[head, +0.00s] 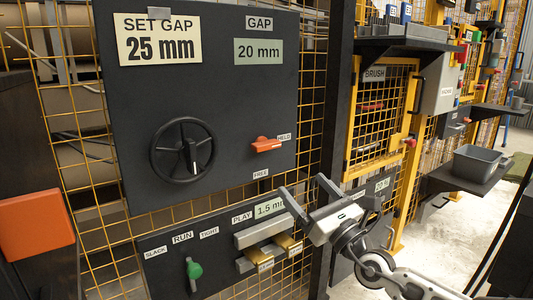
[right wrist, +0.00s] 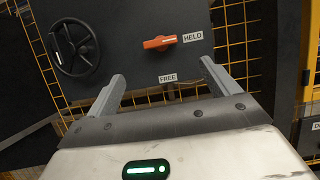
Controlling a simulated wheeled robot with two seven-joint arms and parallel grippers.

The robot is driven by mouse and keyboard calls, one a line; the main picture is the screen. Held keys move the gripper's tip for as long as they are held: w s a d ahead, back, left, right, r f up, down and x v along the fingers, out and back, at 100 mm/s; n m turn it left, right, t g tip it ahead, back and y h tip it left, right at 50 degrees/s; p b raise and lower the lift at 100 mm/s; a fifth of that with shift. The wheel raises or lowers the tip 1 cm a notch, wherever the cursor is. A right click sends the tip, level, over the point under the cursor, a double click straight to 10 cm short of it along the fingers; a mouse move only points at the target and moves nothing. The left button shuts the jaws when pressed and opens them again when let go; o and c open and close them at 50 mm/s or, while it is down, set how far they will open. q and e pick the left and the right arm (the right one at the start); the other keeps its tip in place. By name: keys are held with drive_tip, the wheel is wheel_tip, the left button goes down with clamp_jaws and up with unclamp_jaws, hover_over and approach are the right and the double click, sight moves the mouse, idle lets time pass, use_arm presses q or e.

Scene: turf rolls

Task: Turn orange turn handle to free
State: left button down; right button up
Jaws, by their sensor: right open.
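The orange turn handle (head: 266,145) sits on the dark upper panel (head: 225,100), right of the black handwheel (head: 182,150). It lies about level, its end toward the HELD label (head: 284,137); the FREE label (head: 261,174) is below it. In the right wrist view the handle (right wrist: 159,42) points at HELD (right wrist: 193,37), with FREE (right wrist: 168,78) below. My right gripper (head: 303,198) is open and empty, below and right of the handle, apart from it. In the right wrist view its fingers (right wrist: 162,80) spread below the handle. My left gripper is not in view.
A lower panel (head: 215,255) carries a green knob (head: 194,269) and brass blocks (head: 288,245) near my right gripper. A dark post (head: 335,100) stands right of the upper panel. Yellow mesh (head: 60,130) lies behind. A grey bin (head: 477,163) sits on a shelf at right.

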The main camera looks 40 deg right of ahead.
sight(270, 148)
drive_tip(key=p+x, duration=0.3)
drive_tip(key=x, duration=1)
drive_tip(key=shift+w+r, duration=0.3)
drive_tip(key=shift+w, duration=0.4)
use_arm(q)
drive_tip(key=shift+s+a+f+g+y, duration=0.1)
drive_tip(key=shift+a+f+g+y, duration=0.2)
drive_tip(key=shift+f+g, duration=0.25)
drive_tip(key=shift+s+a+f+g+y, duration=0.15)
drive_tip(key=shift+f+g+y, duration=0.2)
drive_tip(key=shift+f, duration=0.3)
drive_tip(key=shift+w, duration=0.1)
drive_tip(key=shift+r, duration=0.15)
use_arm(e)
drive_tip(key=c, duration=1)
